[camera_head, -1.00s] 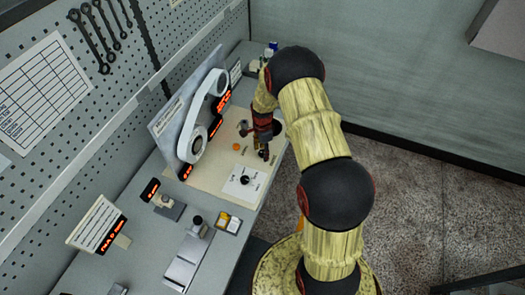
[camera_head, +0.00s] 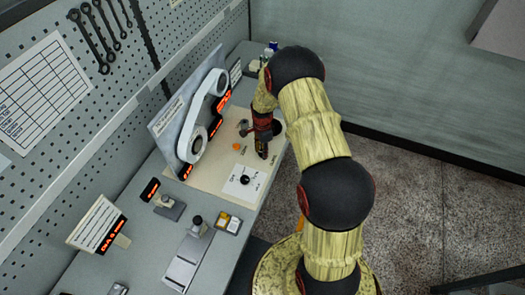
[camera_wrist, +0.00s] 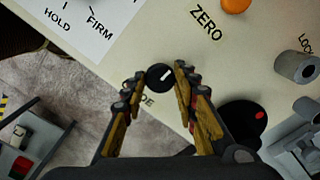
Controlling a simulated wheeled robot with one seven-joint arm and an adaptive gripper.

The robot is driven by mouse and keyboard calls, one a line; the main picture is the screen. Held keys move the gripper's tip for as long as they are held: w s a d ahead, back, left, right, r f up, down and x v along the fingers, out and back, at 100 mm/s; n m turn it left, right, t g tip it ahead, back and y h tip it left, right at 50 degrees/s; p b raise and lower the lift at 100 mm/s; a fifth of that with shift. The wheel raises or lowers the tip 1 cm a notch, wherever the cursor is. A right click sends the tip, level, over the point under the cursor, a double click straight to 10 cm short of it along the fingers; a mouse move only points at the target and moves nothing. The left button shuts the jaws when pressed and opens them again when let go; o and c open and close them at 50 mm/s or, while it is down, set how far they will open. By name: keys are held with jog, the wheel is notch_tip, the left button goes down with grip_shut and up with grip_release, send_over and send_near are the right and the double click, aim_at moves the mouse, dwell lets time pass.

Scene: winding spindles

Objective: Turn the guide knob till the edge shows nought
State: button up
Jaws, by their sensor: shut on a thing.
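The guide knob (camera_wrist: 158,80) is a small black round knob with a white mark, in the wrist view. The mark points to the upper right. My gripper (camera_wrist: 160,73) has one finger on each side of the knob and is shut on it. A label beside it is partly hidden by the left finger; only its last letters show. In the head view my gripper (camera_head: 262,154) reaches down to the cream panel (camera_head: 212,176), and the knob is hidden there. Red lit displays (camera_head: 223,102) stand by the white strip and rollers; their figures are too small to read.
An orange button (camera_head: 236,146) sits beside the ZERO label (camera_wrist: 206,23). A grey cylinder (camera_wrist: 298,67) stands near the LOCK lettering. A white plate with HOLD and FIRM marks carries a black knob (camera_head: 245,180). A small tray (camera_head: 228,223) and a metal slide (camera_head: 188,258) lie nearer on the bench.

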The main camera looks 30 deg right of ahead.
jog(key=shift+n, duration=0.3)
jog(key=n+b, duration=0.2)
jog(key=n, duration=0.3)
jog(key=n+b, duration=0.1)
jog(key=n, duration=0.5)
dwell(0.5)
jog(key=o, duration=1.1)
jog(key=shift+o, duration=0.3)
jog(key=shift+r, duration=0.1)
notch_tip(320, 180, up, 12)
